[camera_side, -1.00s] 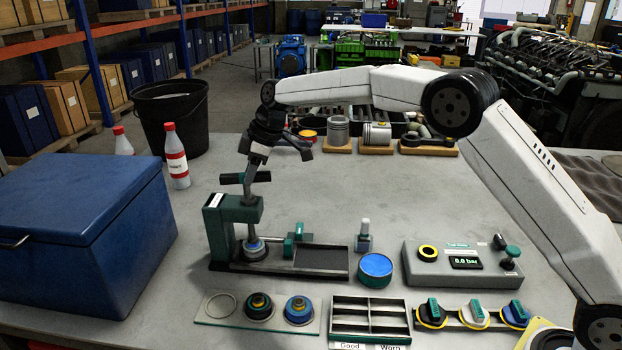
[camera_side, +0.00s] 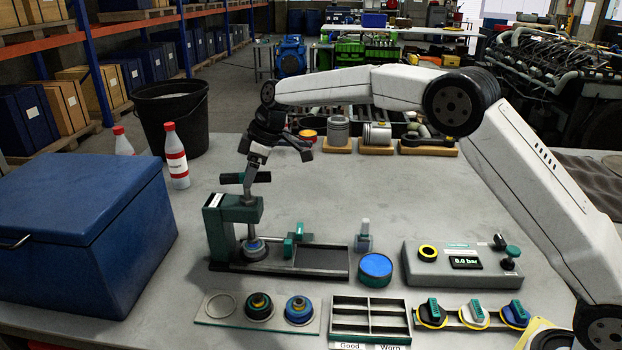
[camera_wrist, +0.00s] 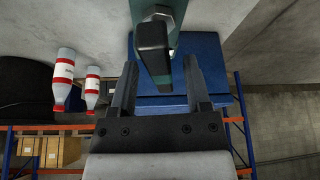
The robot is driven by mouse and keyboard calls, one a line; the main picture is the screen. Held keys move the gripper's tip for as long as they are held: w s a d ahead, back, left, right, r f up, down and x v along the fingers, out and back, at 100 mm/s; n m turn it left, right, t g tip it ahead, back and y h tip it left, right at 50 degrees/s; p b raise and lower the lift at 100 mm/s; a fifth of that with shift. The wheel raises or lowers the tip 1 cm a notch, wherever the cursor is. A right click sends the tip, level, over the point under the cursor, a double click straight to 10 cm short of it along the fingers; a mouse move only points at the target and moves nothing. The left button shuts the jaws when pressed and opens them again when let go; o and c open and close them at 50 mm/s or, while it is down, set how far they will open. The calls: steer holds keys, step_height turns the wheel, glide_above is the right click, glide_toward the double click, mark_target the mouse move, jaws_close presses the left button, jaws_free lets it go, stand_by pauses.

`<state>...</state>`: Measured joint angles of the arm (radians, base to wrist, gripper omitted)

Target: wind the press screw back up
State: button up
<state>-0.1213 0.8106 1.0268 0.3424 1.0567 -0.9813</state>
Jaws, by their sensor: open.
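The press (camera_side: 218,225) stands on the bench with a green frame and a dark base. Its screw carries a black cross handle (camera_side: 262,177) at the top. A round part with a blue ring (camera_side: 254,248) sits under the screw. My gripper (camera_side: 250,177) points down at the handle from above. In the wrist view my gripper (camera_wrist: 160,64) has its two fingers apart. The black handle bar (camera_wrist: 153,46) reaches into the gap between them, and I cannot tell whether either finger touches it. The screw's thread is not clearly visible.
A blue chest (camera_side: 85,225) stands left of the press, with red-and-white bottles (camera_side: 177,158) behind it. A blue-topped tin (camera_side: 376,266), a gauge box (camera_side: 460,268), a divided tray (camera_side: 369,312) and a ring plate (camera_side: 215,322) lie around. The bench behind the press is fairly clear.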

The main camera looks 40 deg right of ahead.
steer(key=shift+r, duration=2.75)
steer(key=shift+s+d+f+m, duration=0.2)
steer(key=shift+s+d+m, duration=0.1)
steer(key=s+d+f+m+h, duration=0.1)
steer(key=s+d+f+m, duration=0.2)
steer(key=s, duration=0.8)
steer(key=s+d+f+m+h, duration=0.1)
steer(key=s+d+f+m, duration=0.3)
steer(key=s+f, duration=0.3)
steer(key=s+d+f+m+h, duration=0.1)
steer(key=s+d+f+m, duration=0.2)
steer(key=s, duration=1.2)
step_height(320, 180, down, 2)
steer(key=shift+s+d+m+h, duration=0.3)
steer(key=shift+d+h, duration=0.1)
steer(key=shift+d, duration=0.7)
steer(key=shift+w, duration=0.15)
